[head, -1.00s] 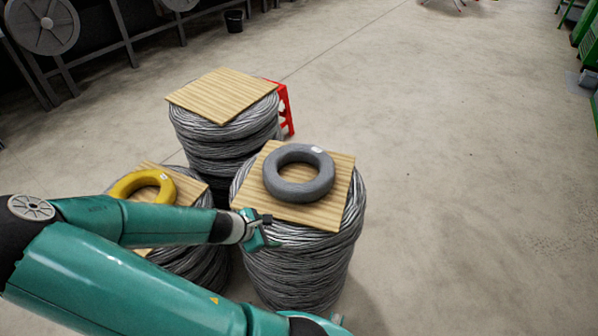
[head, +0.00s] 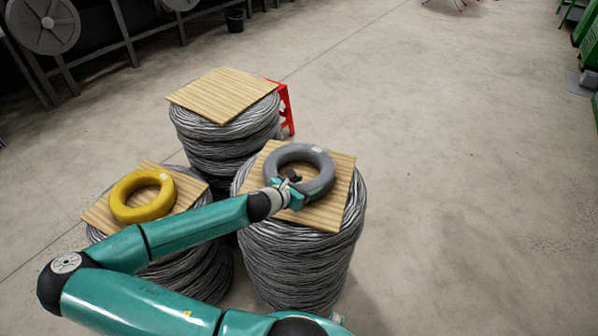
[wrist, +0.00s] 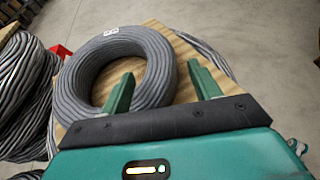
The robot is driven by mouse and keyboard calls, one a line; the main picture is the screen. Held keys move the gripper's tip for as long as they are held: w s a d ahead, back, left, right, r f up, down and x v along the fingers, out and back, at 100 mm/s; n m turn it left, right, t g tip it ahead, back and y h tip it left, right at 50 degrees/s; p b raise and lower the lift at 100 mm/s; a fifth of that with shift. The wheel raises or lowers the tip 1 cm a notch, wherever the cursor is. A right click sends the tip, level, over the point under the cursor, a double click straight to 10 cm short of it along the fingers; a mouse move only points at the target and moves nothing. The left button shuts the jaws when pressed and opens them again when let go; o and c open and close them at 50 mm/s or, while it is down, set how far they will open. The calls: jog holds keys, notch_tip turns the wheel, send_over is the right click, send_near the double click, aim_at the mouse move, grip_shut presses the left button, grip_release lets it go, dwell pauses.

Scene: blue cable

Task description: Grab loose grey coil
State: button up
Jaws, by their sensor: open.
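The grey coil (head: 302,153) lies flat on a square wooden board (head: 335,205) on top of a stack of grey wire. It also shows in the wrist view (wrist: 85,75), with a small white label on its far side. My gripper (head: 291,181) is at the coil's near side. In the wrist view my gripper (wrist: 165,82) is open, with two green fingers apart. The left finger overlaps the coil's near right part, and the right finger is beyond its outer edge over the board. Nothing is between the fingers except the coil's rim edge. I cannot tell whether they touch it.
A yellow coil (head: 142,196) lies on another board on a wire stack at left. A third wire stack (head: 225,140) with an empty board (head: 222,94) stands behind. A red object (head: 287,108) is beside it. The floor (head: 460,180) at right is clear.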

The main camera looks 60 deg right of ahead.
aim_at(320, 179)
jog(key=x, duration=0.6)
jog(key=shift+w+d+f, duration=0.15)
jog(key=shift+d+f, duration=0.15)
jog(key=shift+c, duration=0.4)
grip_shut()
jog(key=shift+r, duration=0.1)
